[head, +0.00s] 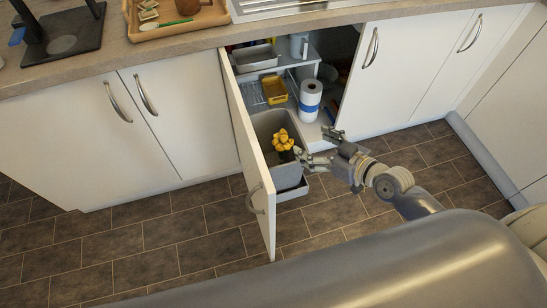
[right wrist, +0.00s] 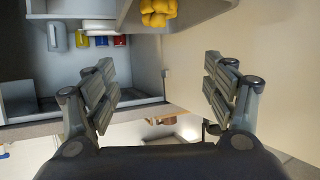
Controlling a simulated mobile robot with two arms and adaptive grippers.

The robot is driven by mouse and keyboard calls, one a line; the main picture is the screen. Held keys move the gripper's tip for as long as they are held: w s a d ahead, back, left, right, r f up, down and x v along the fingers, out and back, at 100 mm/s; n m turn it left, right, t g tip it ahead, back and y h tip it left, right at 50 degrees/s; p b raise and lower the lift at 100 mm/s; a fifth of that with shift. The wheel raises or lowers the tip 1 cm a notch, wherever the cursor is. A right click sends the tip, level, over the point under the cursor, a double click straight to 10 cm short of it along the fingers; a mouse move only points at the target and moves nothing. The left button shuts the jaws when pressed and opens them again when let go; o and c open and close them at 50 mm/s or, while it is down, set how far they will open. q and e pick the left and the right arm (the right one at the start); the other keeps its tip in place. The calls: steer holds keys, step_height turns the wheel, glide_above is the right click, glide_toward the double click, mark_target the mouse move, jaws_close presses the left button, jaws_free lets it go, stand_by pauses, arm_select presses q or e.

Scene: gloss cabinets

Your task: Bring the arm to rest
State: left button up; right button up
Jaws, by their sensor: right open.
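My right gripper (head: 316,146) is at the front of an open sink cabinet, just right of the grey bin (head: 262,128). Its fingers are spread, and in the right wrist view the gap between the fingertips (right wrist: 158,85) is empty. A lumpy yellow thing (head: 283,140) shows at the bin; it also shows at the top of the right wrist view (right wrist: 158,12), apart from the fingers. My left gripper does not show.
The open cabinet door (head: 250,165) stands left of the bin, close to my right gripper. Inside are a paper roll (head: 310,98), a yellow container (head: 274,90) and a shelf. The worktop holds a wooden tray (head: 178,22). The tiled floor (head: 130,240) is clear.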

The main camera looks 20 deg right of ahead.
steer(key=shift+s, duration=0.1)
stand_by(0.4)
steer(key=s+d+f+m+g+h+p, duration=0.1)
steer(key=s+d+f+g+h, duration=0.2)
steer(key=f, duration=0.7)
steer(key=s+d+f+m, duration=0.1)
steer(key=s+d+f, duration=0.1)
steer(key=s+f, duration=0.5)
steer(key=s+d+f+m+g+h+p, duration=0.1)
steer(key=s+d+f+g+h, duration=0.15)
steer(key=f, duration=0.95)
steer(key=s+a+f+g, duration=0.2)
steer(key=s+f, duration=0.5)
steer(key=s, duration=0.6)
steer(key=s+a+f+g, duration=0.3)
steer(key=s+a+f, duration=0.2)
steer(key=s, duration=0.8)
step_height(320, 180, down, 2)
steer(key=shift+s+f+g, duration=0.15)
steer(key=shift+f+g, duration=0.05)
steer(key=shift+g, duration=0.15)
